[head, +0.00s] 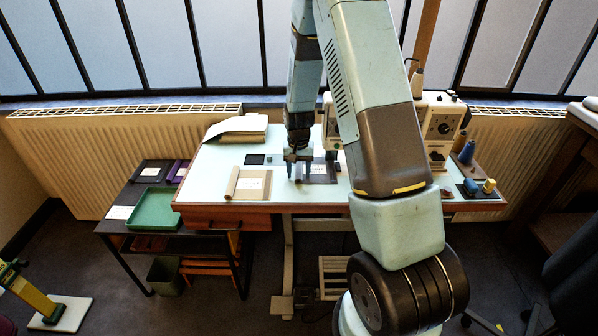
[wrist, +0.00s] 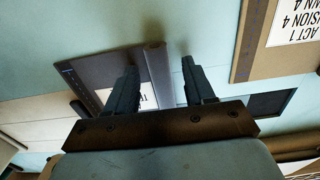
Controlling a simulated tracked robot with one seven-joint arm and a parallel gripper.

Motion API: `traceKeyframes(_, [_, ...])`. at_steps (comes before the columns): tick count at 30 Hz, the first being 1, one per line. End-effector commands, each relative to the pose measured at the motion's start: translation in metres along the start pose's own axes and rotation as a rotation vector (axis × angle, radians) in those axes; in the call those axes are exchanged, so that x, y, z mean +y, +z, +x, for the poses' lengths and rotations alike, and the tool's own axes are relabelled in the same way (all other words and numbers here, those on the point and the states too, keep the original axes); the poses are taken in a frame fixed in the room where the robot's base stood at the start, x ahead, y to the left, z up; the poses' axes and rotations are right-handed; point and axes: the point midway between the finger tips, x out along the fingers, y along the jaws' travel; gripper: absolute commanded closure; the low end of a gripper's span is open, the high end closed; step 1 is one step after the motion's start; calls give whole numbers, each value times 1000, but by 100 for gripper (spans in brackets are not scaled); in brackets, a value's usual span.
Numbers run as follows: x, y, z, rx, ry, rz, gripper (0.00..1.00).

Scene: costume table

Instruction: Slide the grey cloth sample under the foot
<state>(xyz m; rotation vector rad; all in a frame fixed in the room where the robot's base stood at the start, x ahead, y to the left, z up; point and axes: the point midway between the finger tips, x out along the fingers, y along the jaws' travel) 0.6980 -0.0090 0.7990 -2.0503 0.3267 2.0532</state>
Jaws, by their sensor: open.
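The grey cloth sample (head: 322,174) lies on the pale blue tabletop (head: 215,165), in front of the sewing machine (head: 440,122). In the wrist view the grey cloth sample (wrist: 98,70) is a dark flat piece with a white label and a thick rolled edge. My gripper (head: 299,172) is over its left part in the head view. In the wrist view my gripper (wrist: 159,66) is open, with the rolled edge showing between its two fingers. The left finger hides part of the label. I cannot tell whether the fingers touch the cloth. My arm hides much of the machine; I cannot make out its foot.
A beige labelled sample (head: 257,186) lies left of my gripper, near the table's front edge. A small dark square (head: 255,160) and folded cream cloth (head: 240,127) lie behind it. A green tray (head: 153,208) sits on the lower side table.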

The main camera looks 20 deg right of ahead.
Motion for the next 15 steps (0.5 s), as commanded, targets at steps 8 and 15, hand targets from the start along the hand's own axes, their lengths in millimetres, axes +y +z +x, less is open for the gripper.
traceKeyframes(8, [-1, -1, -37, 5, -1, -1, 47])
traceKeyframes(15, [0, -1, -84, 5, -1, -1, 47])
